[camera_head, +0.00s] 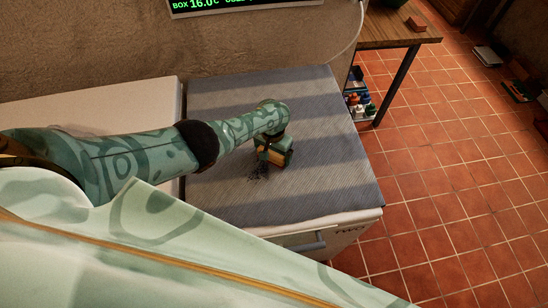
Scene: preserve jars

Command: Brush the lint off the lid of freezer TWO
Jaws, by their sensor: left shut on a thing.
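Freezer TWO (302,239) stands in the middle, its front lettering partly readable at the right. A grey-blue striped cover (325,125) lies over its lid. A patch of dark lint (258,173) lies on the cover near its middle. My left gripper (273,155) is over the lid, shut on what looks like a wooden brush (276,158), right beside the lint. The gripper hides much of the brush, so I cannot tell whether its bristles touch the cover. My right gripper is not in view.
A pale freezer lid (90,108) is at the left, partly behind my left arm. A display (240,6) hangs on the wall above. A wooden table (392,32) and a shelf of small coloured containers (359,101) stand at the right. The tiled floor (455,170) is mostly clear.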

